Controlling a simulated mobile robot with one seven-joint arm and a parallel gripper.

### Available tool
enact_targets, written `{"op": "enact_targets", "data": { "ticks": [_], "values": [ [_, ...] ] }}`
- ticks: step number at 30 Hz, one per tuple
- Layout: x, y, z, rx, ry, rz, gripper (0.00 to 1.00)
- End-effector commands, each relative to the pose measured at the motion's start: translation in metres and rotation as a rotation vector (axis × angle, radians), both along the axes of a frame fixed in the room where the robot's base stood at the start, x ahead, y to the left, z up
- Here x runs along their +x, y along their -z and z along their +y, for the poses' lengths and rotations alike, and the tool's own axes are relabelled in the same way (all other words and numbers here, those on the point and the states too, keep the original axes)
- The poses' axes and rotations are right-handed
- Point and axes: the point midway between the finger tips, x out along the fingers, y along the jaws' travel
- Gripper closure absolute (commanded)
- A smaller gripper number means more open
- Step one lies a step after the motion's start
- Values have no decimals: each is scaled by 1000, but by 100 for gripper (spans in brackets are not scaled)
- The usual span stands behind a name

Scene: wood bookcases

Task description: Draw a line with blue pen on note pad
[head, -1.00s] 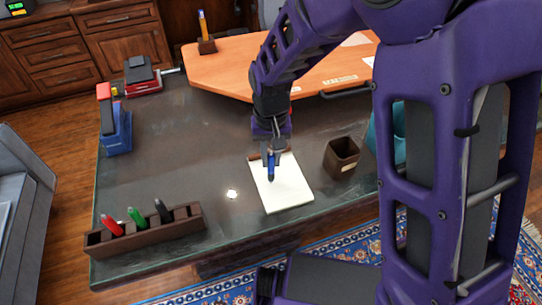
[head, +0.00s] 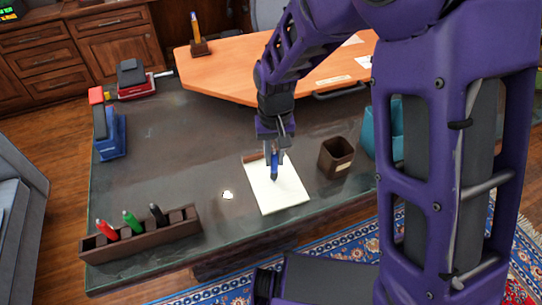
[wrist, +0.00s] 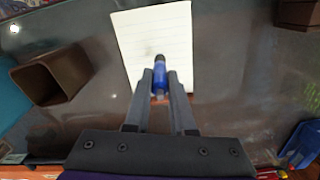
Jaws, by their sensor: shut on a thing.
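The note pad (head: 283,194) lies flat on the dark desk, its page white with faint ruled lines in the wrist view (wrist: 130,40). My gripper (head: 272,150) is above the pad's far end, pointing down. It is shut on the blue pen (head: 274,168), which also shows between the fingers in the wrist view (wrist: 160,76). The pen points down at the page. I cannot tell whether its tip touches the paper. No clear line shows on the visible page; the fingers and pen hide part of it.
A brown pen cup (head: 336,157) stands right of the pad. A dark marker rack (head: 150,240) with red, green and black markers is at the front left. A blue stapler-like object (head: 110,135) stands at the left. The desk (head: 180,150) left of the pad is mostly clear.

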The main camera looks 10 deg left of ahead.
Motion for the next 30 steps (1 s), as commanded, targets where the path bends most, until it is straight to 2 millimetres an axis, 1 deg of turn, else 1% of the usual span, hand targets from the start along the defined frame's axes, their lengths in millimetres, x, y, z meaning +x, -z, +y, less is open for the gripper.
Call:
{"op": "enact_targets", "data": {
  "ticks": [30],
  "values": [
    [13, 1, -23, 0, 1, 0, 100]
  ]
}}
